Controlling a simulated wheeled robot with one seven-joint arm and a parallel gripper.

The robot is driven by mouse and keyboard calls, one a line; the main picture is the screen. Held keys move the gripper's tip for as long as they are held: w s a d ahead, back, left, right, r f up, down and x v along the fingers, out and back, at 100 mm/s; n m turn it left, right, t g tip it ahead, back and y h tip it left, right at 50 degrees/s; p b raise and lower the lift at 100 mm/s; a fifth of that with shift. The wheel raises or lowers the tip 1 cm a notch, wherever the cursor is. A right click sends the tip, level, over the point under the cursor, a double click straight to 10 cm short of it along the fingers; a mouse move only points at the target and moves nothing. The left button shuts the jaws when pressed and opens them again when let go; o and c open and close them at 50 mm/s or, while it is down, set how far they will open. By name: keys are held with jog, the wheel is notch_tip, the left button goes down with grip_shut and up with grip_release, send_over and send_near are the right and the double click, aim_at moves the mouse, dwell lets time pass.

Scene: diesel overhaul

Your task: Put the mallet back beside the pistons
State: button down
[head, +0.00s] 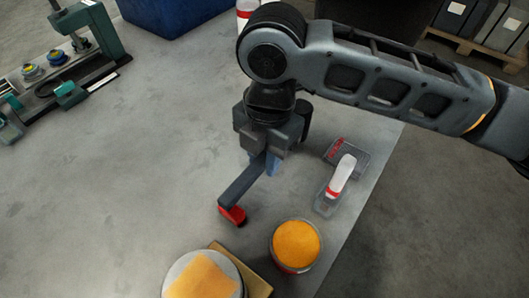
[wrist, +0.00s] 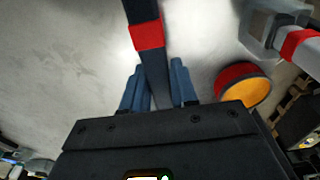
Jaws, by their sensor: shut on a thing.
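My gripper (head: 263,163) is shut on the dark handle of the mallet (head: 241,184). The handle slants down to the left, ending in a red part (head: 233,214) that looks just above or on the grey table. In the wrist view the mallet (wrist: 148,38) runs between my blue fingers (wrist: 158,82), with a red band across it. I cannot make out any clear pistons. Two round pieces with orange tops stand at the front: a can (head: 296,243) and a wider white one (head: 202,275).
A white bottle with a red band (head: 341,176) lies in or on a clear tray (head: 328,203) to the right, near the table edge. A teal fixture (head: 65,75) stands at far left and a blue bin (head: 175,12) at the back. The table's left middle is clear.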

jog(key=shift+f, duration=0.15)
dwell(0.3)
jog(key=shift+f+b, duration=0.8)
jog(key=shift+f, duration=0.2)
jog(key=c, duration=0.8)
grip_release()
jog(key=r, duration=0.7)
jog(key=shift+w+d+r, duration=0.2)
jog(key=shift+w+r, duration=0.05)
jog(key=shift+r, duration=0.15)
